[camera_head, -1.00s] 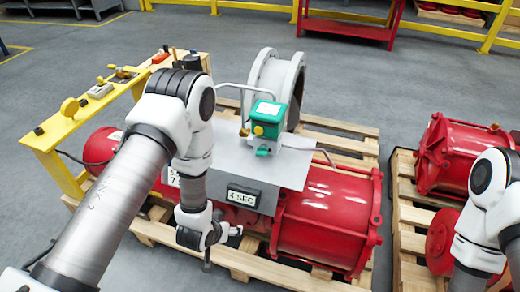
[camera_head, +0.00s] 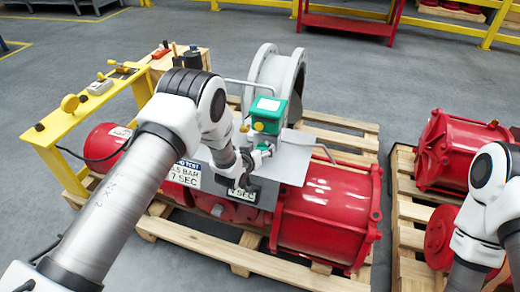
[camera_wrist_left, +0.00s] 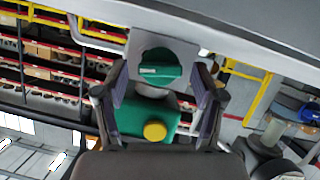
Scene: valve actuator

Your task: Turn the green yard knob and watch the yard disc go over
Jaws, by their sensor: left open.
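A green knob with a pale mark (camera_wrist_left: 160,68) shows between my left gripper's fingers in the left wrist view. It is set beside a green box with a yellow round cap (camera_wrist_left: 140,118). In the head view the green box (camera_head: 269,112) stands above the grey plate of the red actuator. My left gripper (camera_head: 262,152) is at the front of this box, and its fingers (camera_wrist_left: 160,88) are open on both sides of the knob. I cannot tell whether they touch it. I cannot tell which part is the yard disc. My right gripper is not in view; only its arm shows.
The red actuator (camera_head: 322,222) lies on a wooden pallet (camera_head: 212,252), with a grey flanged ring (camera_head: 258,78) behind. A yellow stand (camera_head: 62,132) is at left. More red actuators (camera_head: 460,155) are at right. Grey floor is free at the back.

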